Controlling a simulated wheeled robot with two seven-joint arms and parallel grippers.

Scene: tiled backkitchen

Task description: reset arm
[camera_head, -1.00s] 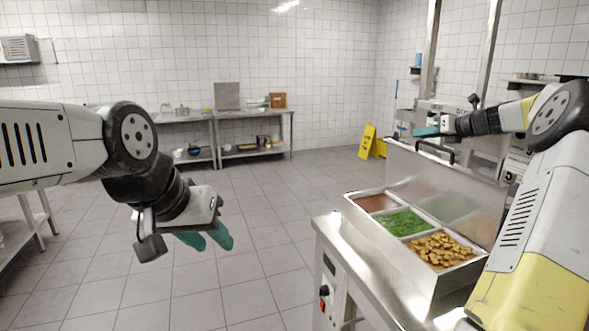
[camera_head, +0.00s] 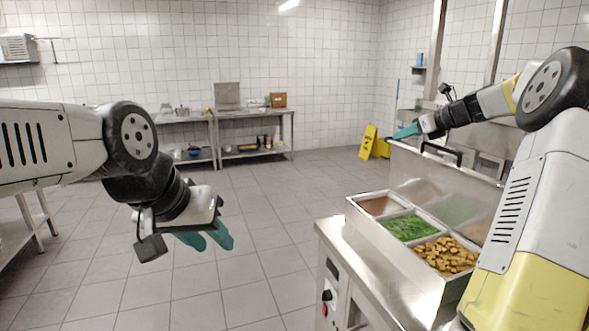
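My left gripper (camera_head: 207,240) hangs over the open floor at the left, its teal fingers pointing down and apart, with nothing between them. My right gripper (camera_head: 405,131) is at the upper right, above the far end of the raised steel lid (camera_head: 445,178). Its teal fingers point left and overlap in this view, so their gap cannot be judged. I see no object in it. Whether it touches the lid cannot be told.
A steel food warmer (camera_head: 400,262) at right holds pans of brown sauce (camera_head: 381,205), chopped greens (camera_head: 409,228) and golden pieces (camera_head: 446,254). Yellow floor signs (camera_head: 368,142) stand behind. Steel tables (camera_head: 255,117) line the back wall. The central floor is clear.

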